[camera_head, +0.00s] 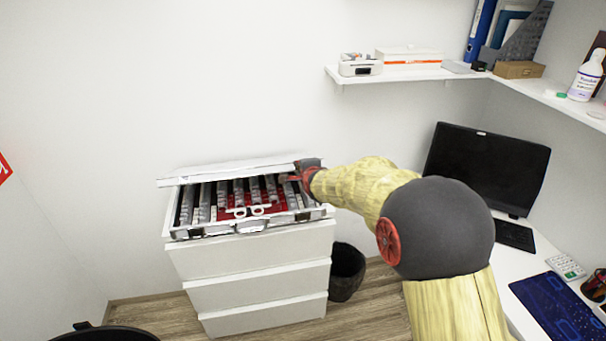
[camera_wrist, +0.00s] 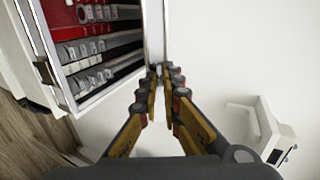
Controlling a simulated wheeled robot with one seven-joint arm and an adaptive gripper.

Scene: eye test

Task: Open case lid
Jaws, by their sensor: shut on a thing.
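An open silver case (camera_head: 200,232) lies on top of a white drawer unit. Its lid (camera_head: 225,174) is raised along the back and shows as a thin, nearly edge-on strip. Inside are rows of grey lettered pieces and red lining, also visible at the upper left of the wrist view (camera_wrist: 100,48). My gripper (camera_head: 297,174) is at the right end of the lid. In the wrist view its fingers (camera_wrist: 166,72) are close together on the lid's edge (camera_wrist: 154,30). The exact contact between the fingertips is partly hidden.
The white drawer unit (camera_head: 260,287) stands against the wall, with a dark bin (camera_head: 346,272) to its right. A wall shelf (camera_head: 420,75) holds boxes. A desk with a monitor (camera_head: 487,167) is at the right. The wall above the case is bare.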

